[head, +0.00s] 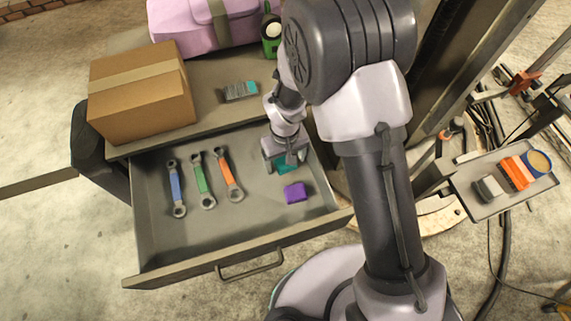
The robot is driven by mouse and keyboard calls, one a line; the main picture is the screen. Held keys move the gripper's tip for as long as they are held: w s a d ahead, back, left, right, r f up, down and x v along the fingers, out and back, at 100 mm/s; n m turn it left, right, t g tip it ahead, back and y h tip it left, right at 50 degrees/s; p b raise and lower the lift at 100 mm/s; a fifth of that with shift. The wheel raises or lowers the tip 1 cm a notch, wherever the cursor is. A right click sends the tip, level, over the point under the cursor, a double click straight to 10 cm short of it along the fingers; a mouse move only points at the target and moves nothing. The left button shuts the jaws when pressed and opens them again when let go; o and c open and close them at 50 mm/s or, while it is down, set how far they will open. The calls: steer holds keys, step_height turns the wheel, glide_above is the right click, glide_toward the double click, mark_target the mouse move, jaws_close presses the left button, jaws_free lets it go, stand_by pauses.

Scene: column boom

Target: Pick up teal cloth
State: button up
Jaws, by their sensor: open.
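The teal cloth (289,164) lies in the open drawer, toward its right side. My gripper (286,160) is over it, reaching down into the drawer, and hides part of it. The jaws are open. I cannot tell from this view whether the fingers touch the cloth. A purple cloth or block (295,193) lies in the drawer just in front of the teal cloth, apart from it.
Blue (176,188), green (201,181) and orange (229,175) wrenches lie in the drawer's left half. The drawer's front wall (235,257) has a handle. A cardboard box (140,90) and a small grey-teal item (240,91) sit on the top behind.

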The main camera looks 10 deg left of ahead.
steer(key=c, duration=1.4)
steer(key=shift+c, duration=0.2)
steer(key=shift+r, duration=0.15)
steer(key=shift+r, duration=0.25)
steer(key=r+p, duration=0.2)
steer(key=r, duration=0.1)
steer(key=shift+s+r, duration=0.15)
steer(key=shift+s, duration=0.05)
steer(key=s, duration=0.5)
steer(key=s+p, duration=0.1)
steer(key=s, duration=0.4)
steer(key=s+r, duration=0.1)
steer(key=s, duration=0.4)
steer(key=shift+s+d, duration=0.1)
steer(key=shift+s, duration=0.25)
